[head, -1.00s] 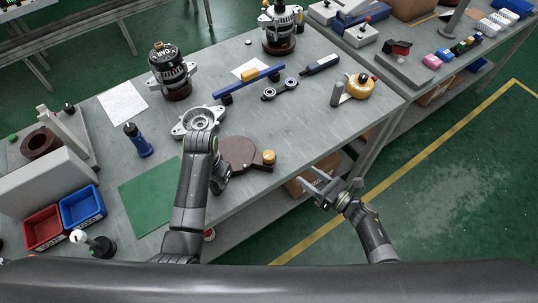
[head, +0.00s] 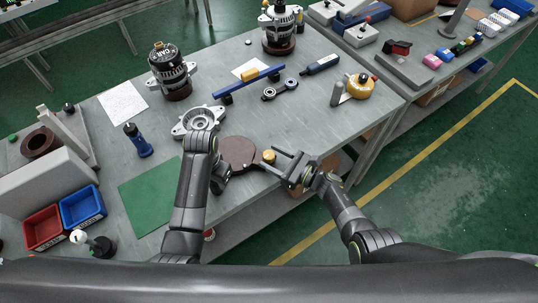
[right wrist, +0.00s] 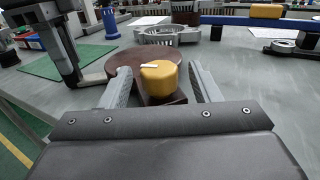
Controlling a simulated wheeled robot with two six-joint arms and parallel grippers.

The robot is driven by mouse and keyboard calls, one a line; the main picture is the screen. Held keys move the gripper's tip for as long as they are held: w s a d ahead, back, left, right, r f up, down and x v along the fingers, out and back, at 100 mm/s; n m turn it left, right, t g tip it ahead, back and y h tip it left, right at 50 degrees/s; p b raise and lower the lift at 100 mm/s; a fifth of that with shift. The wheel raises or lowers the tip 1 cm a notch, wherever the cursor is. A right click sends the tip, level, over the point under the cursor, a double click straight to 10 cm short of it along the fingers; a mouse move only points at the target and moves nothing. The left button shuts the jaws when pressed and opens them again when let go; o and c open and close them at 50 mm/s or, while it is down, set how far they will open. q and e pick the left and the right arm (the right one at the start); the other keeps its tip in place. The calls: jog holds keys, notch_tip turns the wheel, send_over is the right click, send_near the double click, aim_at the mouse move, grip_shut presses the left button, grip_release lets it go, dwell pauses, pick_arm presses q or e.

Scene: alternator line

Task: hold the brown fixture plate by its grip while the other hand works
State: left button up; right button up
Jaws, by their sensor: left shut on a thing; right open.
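The brown fixture plate (head: 239,153) lies on the grey table near its front edge, a round disc with a short arm to the right. A yellow knob (head: 268,157) stands on that arm.
A grey metal housing (head: 199,121) stands just behind the plate.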

jog(key=shift+x, duration=0.8)
jog(key=shift+c, duration=0.5)
jog(key=c, duration=0.9)
jog(key=shift+n+g+y, duration=0.5)
jog(key=shift+n+g, duration=0.2)
jog(key=shift+g, duration=0.2)
jog(key=o, duration=1)
jog(key=shift+d, duration=0.1)
jog(key=v, duration=1.2)
